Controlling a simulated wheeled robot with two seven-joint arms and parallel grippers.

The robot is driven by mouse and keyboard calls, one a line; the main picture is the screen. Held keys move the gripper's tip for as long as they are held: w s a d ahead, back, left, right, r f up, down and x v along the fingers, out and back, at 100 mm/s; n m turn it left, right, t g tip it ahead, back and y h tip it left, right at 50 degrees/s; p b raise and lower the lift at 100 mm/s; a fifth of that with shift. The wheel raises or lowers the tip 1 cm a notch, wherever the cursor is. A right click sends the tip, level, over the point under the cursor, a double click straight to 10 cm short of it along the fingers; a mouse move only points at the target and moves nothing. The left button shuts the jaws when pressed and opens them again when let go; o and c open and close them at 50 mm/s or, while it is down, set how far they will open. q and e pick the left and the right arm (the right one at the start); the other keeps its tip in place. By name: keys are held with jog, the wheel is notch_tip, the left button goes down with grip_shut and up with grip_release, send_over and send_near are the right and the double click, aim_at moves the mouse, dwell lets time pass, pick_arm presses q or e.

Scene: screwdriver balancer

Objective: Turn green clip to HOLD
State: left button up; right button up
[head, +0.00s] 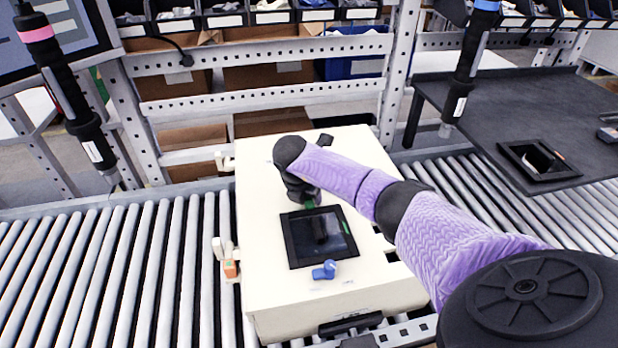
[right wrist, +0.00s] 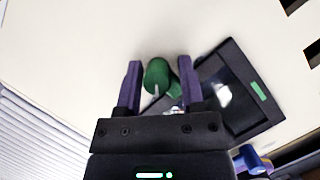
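The green clip (right wrist: 157,74) stands on the cream-coloured box (right wrist: 60,40) beside the dark window. In the right wrist view it lies between the two purple fingers of my right gripper (right wrist: 161,85), with a small gap at the sides. The fingers are open around it. In the head view my right gripper (head: 308,203) is over the box behind the dark window and hides most of the clip. The HOLD mark cannot be read. My left gripper is not in view.
A blue clip (head: 324,270) sits in front of the dark window (head: 318,238). An orange and white latch (head: 230,268) is on the box's left side. The box rests on a roller conveyor (head: 110,270). Two screwdrivers (head: 70,100) (head: 467,75) hang left and right.

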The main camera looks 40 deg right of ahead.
jog(key=shift+r, duration=0.1)
jog(key=p+v, duration=0.2)
jog(key=v, duration=0.7)
jog(key=shift+r, duration=0.4)
jog(key=shift+a, duration=0.1)
